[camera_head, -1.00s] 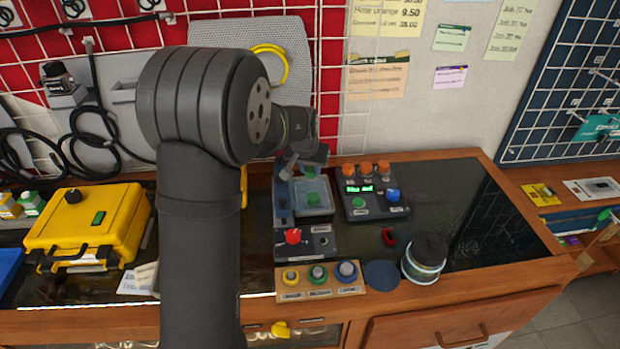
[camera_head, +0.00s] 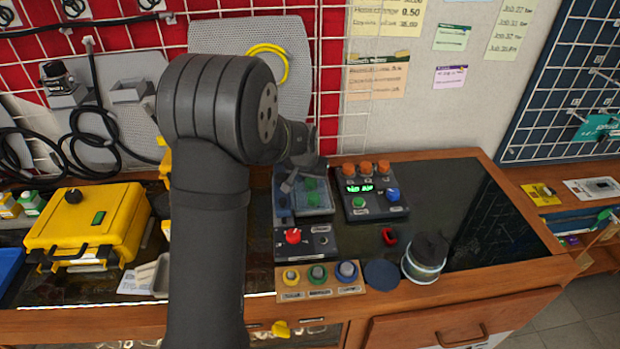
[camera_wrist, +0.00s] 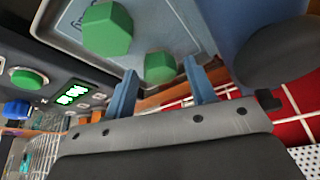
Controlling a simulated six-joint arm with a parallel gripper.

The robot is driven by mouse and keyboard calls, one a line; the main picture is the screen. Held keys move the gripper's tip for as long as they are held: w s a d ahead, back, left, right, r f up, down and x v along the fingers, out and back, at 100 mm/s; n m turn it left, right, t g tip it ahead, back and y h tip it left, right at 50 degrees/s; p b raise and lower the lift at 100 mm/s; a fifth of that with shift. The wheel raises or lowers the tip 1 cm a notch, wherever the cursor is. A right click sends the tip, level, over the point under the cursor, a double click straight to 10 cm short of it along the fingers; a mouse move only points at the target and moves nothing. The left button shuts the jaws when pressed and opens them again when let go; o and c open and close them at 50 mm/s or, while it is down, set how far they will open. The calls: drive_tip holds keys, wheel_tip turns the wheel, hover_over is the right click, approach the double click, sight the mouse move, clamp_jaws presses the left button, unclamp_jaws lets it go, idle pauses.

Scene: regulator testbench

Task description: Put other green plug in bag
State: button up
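Two green hexagonal plugs show in the wrist view. The larger, nearer one (camera_wrist: 107,28) sits on a grey-blue panel to the left of the fingers. The smaller green plug (camera_wrist: 160,67) shows at the gap between the fingertips. My gripper (camera_wrist: 160,75) has its two blue fingers apart; contact with that plug cannot be told. In the head view, my gripper (camera_head: 288,186) is low over the rear left of the square tray-like unit (camera_head: 329,209), with green plugs (camera_head: 313,199) in it. I cannot make out a bag for sure.
A control box (camera_head: 375,190) with orange knobs and a lit display stands right of the unit. A red-knob panel (camera_head: 305,241) is in front. A yellow case (camera_head: 88,230) is at left, a dark jar (camera_head: 425,257) at right.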

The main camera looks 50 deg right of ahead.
drive_tip(key=shift+r, duration=0.1)
drive_tip(key=v, duration=1.2)
drive_tip(key=shift+s, duration=0.1)
drive_tip(key=x, duration=1.1)
drive_tip(key=shift+f, duration=0.3)
drive_tip(key=shift+d, duration=0.2)
drive_tip(key=shift+r, duration=1.15)
